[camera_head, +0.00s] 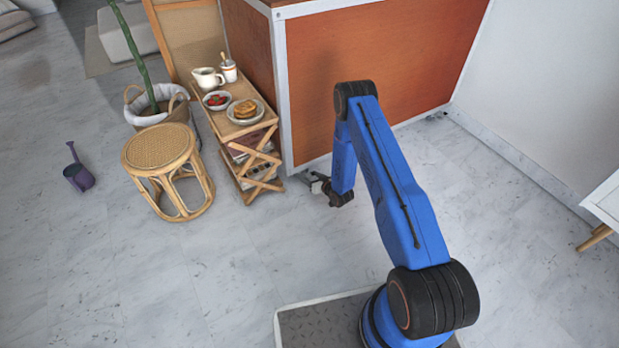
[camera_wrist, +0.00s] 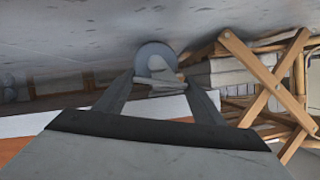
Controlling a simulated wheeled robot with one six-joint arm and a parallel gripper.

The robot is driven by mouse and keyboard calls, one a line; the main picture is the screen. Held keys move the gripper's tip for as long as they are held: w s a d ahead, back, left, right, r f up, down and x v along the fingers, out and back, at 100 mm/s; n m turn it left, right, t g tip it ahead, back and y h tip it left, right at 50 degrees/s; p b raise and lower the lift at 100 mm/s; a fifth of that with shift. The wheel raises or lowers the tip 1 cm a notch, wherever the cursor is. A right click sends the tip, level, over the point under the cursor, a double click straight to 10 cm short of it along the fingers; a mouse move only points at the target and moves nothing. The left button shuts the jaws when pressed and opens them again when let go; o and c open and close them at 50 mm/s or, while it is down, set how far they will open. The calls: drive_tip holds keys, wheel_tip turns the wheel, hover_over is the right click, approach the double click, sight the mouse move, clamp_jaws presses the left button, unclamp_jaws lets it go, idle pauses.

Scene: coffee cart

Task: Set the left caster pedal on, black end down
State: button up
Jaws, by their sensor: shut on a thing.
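The cart (camera_head: 380,60) has an orange-brown panel with a pale metal frame. Its left caster (camera_head: 312,178) is at the near bottom corner, small and partly hidden by my gripper (camera_head: 320,186). In the wrist view, the caster's round grey wheel (camera_wrist: 152,54) shows just beyond my fingertips. My gripper (camera_wrist: 160,82) is there with both fingers converging on the light grey pedal (camera_wrist: 166,76), shut on it. The pedal looks tilted. I cannot make out its black end or whether that end is down.
A wooden side stand (camera_head: 262,150) with crossed legs is close left of the caster, holding a plate, bowl and jug. The right caster (camera_head: 437,115) is at the wall. Floor in front is clear.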

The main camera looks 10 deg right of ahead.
drive_tip(key=o, duration=1.1)
drive_tip(key=shift+c, duration=0.2)
drive_tip(key=v, duration=1.7)
drive_tip(key=shift+s, duration=0.25)
drive_tip(key=shift+d, duration=0.1)
